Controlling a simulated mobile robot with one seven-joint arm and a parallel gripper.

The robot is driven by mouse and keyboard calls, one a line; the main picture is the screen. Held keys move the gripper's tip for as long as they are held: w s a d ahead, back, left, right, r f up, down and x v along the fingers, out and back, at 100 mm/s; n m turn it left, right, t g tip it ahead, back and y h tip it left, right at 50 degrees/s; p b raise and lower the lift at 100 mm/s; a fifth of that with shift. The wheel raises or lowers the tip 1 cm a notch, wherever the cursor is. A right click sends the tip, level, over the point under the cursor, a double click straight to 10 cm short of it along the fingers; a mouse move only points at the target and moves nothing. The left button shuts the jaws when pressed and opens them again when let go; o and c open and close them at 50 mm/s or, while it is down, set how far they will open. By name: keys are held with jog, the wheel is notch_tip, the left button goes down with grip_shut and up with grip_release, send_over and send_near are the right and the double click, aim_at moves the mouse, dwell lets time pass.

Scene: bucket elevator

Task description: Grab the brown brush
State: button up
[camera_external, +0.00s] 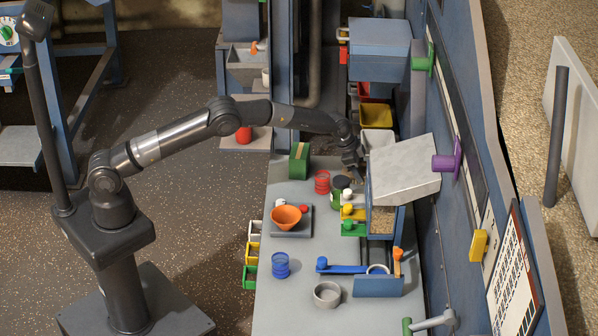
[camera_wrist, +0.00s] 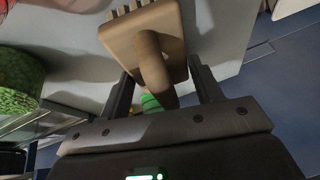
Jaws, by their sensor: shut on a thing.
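The brown brush (camera_wrist: 145,45) shows in the wrist view, with a wide block, short teeth at the top edge and a rounded handle pointing toward my palm. My gripper (camera_wrist: 163,84) is shut on the brush, one dark finger on each side. In the external view my gripper (camera_external: 352,160) is at the back of the grey worktop, left of the tilted grey hopper box. I cannot make out the brush there.
A red jar (camera_external: 322,182), green box (camera_external: 299,161) and orange bowl (camera_external: 286,216) stand nearby. The grey hopper (camera_external: 405,170) is close on the right.

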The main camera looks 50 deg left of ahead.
jog(key=shift+c, duration=0.9)
jog(key=shift+r, duration=0.15)
